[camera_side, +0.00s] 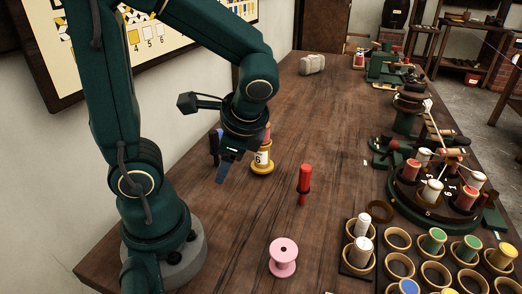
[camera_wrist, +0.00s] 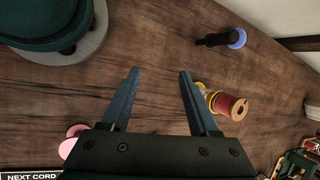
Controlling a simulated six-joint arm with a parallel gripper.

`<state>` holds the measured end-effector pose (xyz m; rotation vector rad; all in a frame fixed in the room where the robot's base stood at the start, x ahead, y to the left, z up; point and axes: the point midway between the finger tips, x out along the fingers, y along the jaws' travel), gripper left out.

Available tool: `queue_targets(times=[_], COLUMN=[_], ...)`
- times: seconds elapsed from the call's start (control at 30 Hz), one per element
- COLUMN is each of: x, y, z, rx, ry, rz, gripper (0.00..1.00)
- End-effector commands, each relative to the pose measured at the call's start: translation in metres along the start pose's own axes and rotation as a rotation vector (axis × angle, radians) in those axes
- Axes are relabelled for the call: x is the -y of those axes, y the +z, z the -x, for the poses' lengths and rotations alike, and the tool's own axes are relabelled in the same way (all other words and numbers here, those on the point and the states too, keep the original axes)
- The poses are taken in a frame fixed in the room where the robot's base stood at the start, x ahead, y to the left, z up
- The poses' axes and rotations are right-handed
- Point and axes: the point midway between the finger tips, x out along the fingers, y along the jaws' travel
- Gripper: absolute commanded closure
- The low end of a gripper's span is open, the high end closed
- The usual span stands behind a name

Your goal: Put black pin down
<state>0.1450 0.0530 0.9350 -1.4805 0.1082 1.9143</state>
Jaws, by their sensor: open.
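The black pin (camera_wrist: 213,40), dark with a blue end, is at the upper right of the wrist view, apart from my fingers. In the side view the black pin (camera_side: 213,148) appears upright on the bench, left of my gripper and partly hidden by it. My gripper (camera_side: 225,172) points down over the bench beside a numbered yellow-and-white spool (camera_side: 262,160). In the wrist view my gripper (camera_wrist: 158,75) has its fingers spread, with only bare wood between them.
A red spool (camera_wrist: 230,106) stands just beyond the right fingertip. A red pin (camera_side: 304,180) stands upright on the bench, and a pink spool (camera_side: 283,256) stands nearer the front. Cups with coloured spools (camera_side: 433,242) and a round spool carrier (camera_side: 428,212) fill the right.

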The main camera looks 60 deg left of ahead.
Motion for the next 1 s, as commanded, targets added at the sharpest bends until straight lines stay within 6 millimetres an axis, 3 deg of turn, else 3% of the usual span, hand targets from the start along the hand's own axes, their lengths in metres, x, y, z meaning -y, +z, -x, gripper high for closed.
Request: queue_targets(times=[0.3, 0.5, 1.0], x=[-0.037, -0.044, -0.045], y=[-0.027, -0.035, -0.036], z=[0.061, 0.086, 0.091], rx=[-0.507, -0.682, -0.713], ry=[0.199, 0.285, 0.304], rz=[0.495, 0.650, 0.678], gripper=[0.39, 0.39, 0.39])
